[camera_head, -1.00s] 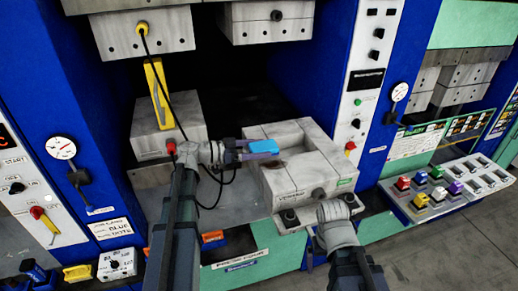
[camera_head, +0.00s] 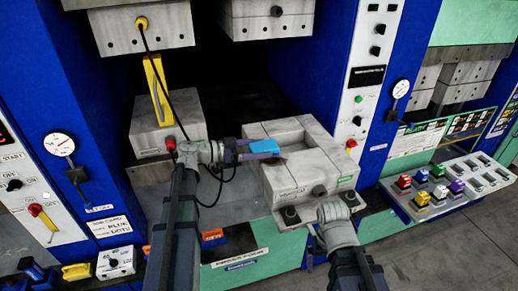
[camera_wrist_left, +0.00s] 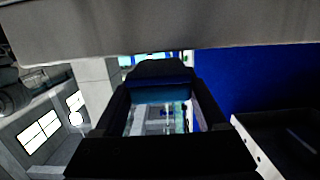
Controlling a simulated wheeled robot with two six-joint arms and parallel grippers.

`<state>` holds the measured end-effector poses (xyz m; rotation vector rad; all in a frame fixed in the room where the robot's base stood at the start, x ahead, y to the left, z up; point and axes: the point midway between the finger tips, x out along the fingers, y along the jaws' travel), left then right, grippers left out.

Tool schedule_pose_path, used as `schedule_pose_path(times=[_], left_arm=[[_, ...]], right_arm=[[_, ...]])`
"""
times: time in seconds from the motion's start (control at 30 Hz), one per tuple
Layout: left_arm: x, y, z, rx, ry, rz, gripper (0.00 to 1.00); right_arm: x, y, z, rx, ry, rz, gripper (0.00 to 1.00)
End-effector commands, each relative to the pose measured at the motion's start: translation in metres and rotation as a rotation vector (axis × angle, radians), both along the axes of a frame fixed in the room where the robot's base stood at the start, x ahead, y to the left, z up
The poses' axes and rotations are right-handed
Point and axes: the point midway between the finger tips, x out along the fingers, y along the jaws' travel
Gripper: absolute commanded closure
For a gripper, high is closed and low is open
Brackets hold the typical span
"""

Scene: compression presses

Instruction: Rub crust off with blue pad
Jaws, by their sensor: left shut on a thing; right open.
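The blue pad (camera_head: 264,147) is held in the jaws of my left gripper (camera_head: 245,150), at the left side of the grey metal mould block (camera_head: 313,170). I cannot tell whether it touches the block. A small dark brownish patch (camera_head: 279,158), possibly crust, shows beside the pad; part of it may be hidden. In the left wrist view the blue pad (camera_wrist_left: 160,95) sits between the dark jaws, below a grey slab (camera_wrist_left: 160,30). My right gripper (camera_head: 320,232) is near the block's front edge, empty as far as I see; its fingers are hardly visible.
A grey block with a yellow handle (camera_head: 157,92) and a hanging black cable stands left of the mould. Upper platens (camera_head: 266,20) hang above. A blue press column with a control panel (camera_head: 362,75) rises at right. A tray of coloured knobs (camera_head: 445,188) stands further right.

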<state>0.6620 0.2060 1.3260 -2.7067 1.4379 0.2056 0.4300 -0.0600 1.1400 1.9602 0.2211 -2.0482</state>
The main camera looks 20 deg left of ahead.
Motion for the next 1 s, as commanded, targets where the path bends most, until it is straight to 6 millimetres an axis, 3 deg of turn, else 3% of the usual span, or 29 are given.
schedule_pose_path(times=[1.0], left_arm=[[-0.001, -0.001, -0.017, 0.0, 0.0, 0.0, 0.86]], right_arm=[[0.0, 0.0, -0.017, 0.0, 0.0, 0.0, 0.0]])
